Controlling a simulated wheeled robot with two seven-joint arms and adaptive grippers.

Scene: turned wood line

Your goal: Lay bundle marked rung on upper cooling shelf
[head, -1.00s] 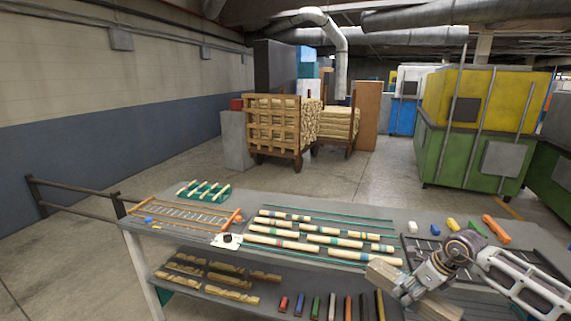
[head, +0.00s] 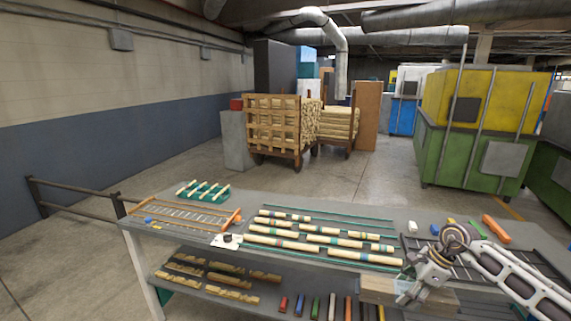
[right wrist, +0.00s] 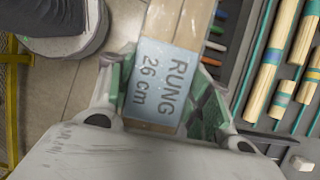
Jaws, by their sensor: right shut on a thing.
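My right gripper (head: 408,292) is shut on a pale wooden bundle (head: 376,288), at the front right of the bench. In the right wrist view the bundle (right wrist: 180,20) has a light blue label (right wrist: 160,85) reading "RUNG 26 cm", between the green-padded fingers (right wrist: 162,98). The bundle lies about level across the head view, in front of the bench edge; the gripper hides its middle. A dark slatted rack (head: 533,262) lies on the bench top at the right, partly behind my right arm. I cannot tell whether it is the upper cooling shelf. My left gripper is not in view.
Several banded wooden rods (head: 270,243) lie in rows on the bench top (head: 330,212). An orange-ended ladder frame (head: 185,214) and a green rack (head: 203,190) are at the left. The lower shelf (head: 262,304) holds shaped wood pieces and coloured sticks. An orange piece (head: 496,229) lies at the back right.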

